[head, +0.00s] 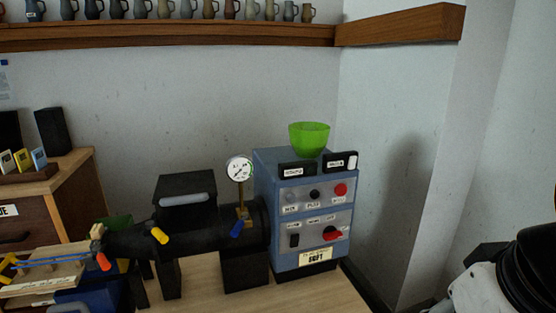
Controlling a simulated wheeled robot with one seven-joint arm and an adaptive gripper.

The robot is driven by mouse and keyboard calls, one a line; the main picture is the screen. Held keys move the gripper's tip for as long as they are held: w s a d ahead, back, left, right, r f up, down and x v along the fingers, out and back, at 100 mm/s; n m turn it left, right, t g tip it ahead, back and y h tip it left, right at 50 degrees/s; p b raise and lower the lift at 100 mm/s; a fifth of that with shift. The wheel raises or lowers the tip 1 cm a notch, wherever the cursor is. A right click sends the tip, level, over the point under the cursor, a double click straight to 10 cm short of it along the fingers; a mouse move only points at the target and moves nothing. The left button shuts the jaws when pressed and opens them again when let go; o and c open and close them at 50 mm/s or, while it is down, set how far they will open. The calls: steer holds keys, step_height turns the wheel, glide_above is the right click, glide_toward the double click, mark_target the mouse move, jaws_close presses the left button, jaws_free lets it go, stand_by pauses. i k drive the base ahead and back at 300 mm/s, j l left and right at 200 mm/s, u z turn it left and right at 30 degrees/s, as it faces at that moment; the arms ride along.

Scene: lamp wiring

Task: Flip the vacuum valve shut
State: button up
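A black horizontal cylinder (190,236) stands on the table with a round dial gauge (239,169) on a brass stem above it. A blue lever (237,229) sits at the foot of the stem, slanting. A yellow lever (159,236) is on the cylinder's side, and an orange-red lever (104,262) is at its left end. I cannot read which lever is the vacuum valve, or whether it is open or shut. Part of my arm shows at the lower right, well away from the levers; my gripper's fingers do not show.
A blue control box (263,190) with knobs, a switch and a green bowl (309,138) on top stands right of the cylinder. A wooden board (50,276) with blue strands lies at left. A shelf (170,37) of mugs runs above. Bare table (300,294) lies in front.

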mark_target(235, 232)
steer(key=i+j, duration=0.6)
steer(key=i, duration=0.2)
steer(key=k+j+u, duration=0.05)
